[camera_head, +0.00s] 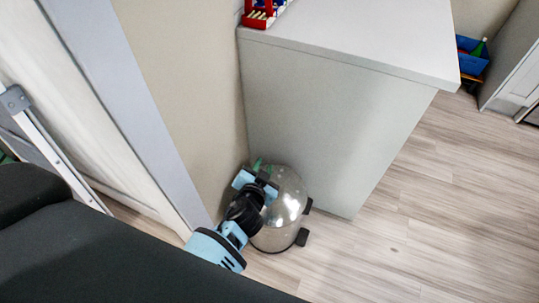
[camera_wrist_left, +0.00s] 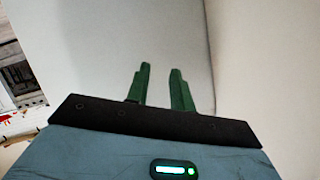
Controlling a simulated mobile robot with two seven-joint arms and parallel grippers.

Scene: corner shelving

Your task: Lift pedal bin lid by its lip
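The pedal bin (camera_head: 289,204) is a shiny silver, rounded bin with black parts on its right side. It stands on the floor in the corner between the wall and a grey cabinet side. My left gripper (camera_head: 262,163) reaches over its upper left part in the head view and hides some of the lid; whether it touches the lid I cannot tell. In the left wrist view, the two green fingers (camera_wrist_left: 161,84) are apart with a narrow gap and nothing visible between them. The bin cannot be made out there. My right gripper is not in view.
The grey cabinet (camera_head: 325,125) stands right behind the bin, with a red rack (camera_head: 262,14) on its top. The beige wall (camera_head: 190,90) is close on the left. A blue box (camera_head: 470,58) is at the far right. The wooden floor (camera_head: 440,210) at right is clear.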

